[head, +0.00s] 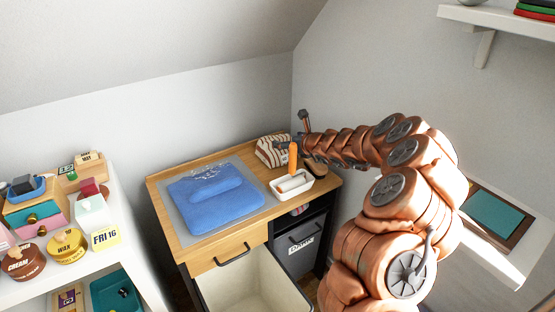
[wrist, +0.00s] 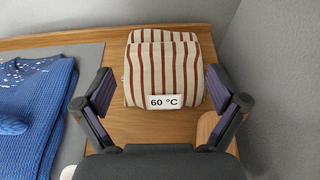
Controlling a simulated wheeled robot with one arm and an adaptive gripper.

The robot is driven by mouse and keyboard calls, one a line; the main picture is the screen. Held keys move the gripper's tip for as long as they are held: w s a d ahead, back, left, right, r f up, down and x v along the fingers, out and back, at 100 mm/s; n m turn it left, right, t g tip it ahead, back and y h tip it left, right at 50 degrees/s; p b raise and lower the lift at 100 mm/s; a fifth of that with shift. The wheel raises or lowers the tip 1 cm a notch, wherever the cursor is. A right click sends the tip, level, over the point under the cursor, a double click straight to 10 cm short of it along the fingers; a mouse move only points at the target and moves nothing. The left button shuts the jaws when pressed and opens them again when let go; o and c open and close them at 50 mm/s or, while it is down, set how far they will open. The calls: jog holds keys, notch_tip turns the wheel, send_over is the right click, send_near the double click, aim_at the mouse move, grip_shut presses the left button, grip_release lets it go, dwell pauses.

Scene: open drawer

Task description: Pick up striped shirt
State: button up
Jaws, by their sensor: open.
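The striped shirt (wrist: 165,75) is folded, cream with dark red stripes, and has a white "60 °C" label on its front. It lies on the wooden desk top at the back right corner. My gripper (wrist: 163,96) is open, with one finger on the left and one on the right of the shirt's near part. Nothing is held between the fingers.
A blue knitted garment (head: 222,208) lies on a grey mat (head: 183,229) left of the shirt. A white tray (head: 305,190) with an orange-handled item stands in front of the shirt. The drawer (head: 250,290) below is open. Walls close in behind and right.

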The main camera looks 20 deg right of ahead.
aim_at(280, 139)
jog(key=shift+w+a+f, duration=0.1)
jog(key=shift+w+f, duration=0.7)
jog(key=shift+f, duration=0.05)
jog(key=shift+w+a, duration=0.1)
jog(key=shift+w, duration=0.5)
jog(key=shift+d+x, duration=0.2)
jog(key=shift+x, duration=2.3)
jog(key=shift+s, duration=0.1)
jog(key=shift+c, duration=0.3)
grip_shut()
notch_tip(280, 139, up, 10)
jog(key=p, duration=0.3)
